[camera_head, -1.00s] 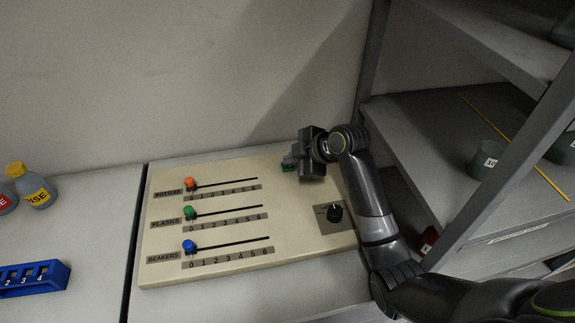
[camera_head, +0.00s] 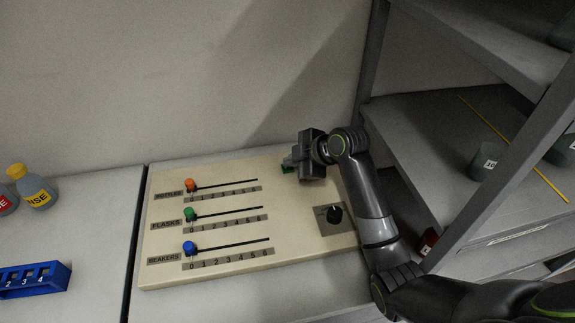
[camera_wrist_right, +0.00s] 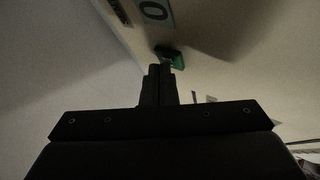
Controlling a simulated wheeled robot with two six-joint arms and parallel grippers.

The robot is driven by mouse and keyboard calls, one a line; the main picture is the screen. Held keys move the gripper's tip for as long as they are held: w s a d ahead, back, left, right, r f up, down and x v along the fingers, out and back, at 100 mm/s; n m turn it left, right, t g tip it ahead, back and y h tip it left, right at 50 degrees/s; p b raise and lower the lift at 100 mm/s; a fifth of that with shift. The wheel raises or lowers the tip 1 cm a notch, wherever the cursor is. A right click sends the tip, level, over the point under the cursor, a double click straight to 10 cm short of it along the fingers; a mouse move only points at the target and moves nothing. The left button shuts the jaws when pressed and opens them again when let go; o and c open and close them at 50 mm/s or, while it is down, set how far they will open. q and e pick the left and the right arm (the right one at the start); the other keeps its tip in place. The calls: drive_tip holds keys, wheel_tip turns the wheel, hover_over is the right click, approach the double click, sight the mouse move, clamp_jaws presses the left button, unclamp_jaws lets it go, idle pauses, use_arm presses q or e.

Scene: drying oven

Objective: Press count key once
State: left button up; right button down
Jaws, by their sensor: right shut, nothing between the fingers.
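A cream control panel (camera_head: 230,240) lies on the table in the head view. A small green key (camera_head: 287,169) near the panel's far right part is probably the count key; its label is not readable. The green key also shows in the right wrist view (camera_wrist_right: 170,56), beside a plate marked 0 (camera_wrist_right: 155,11). My right gripper (camera_head: 291,161) is shut and empty, with its fingertips at the green key and partly covering it. In the right wrist view the fingertips (camera_wrist_right: 160,68) overlap the key's near edge; I cannot tell whether they touch it. My left gripper is not in view.
The panel has orange (camera_head: 190,184), green (camera_head: 189,214) and blue (camera_head: 190,247) slider knobs, all at 0, and a black dial (camera_head: 334,213). A grey shelf rack (camera_head: 440,125) stands close to my right arm. A blue numbered rack (camera_head: 35,279) and bottles are at left.

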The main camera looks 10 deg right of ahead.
sight(292, 169)
drive_tip(key=shift+r+p, duration=0.5)
drive_tip(key=shift+r, duration=0.15)
drive_tip(key=shift+r, duration=0.1)
wheel_tip(292, 169, up, 5)
drive_tip(key=p, duration=0.4)
drive_tip(key=shift+p, duration=0.35)
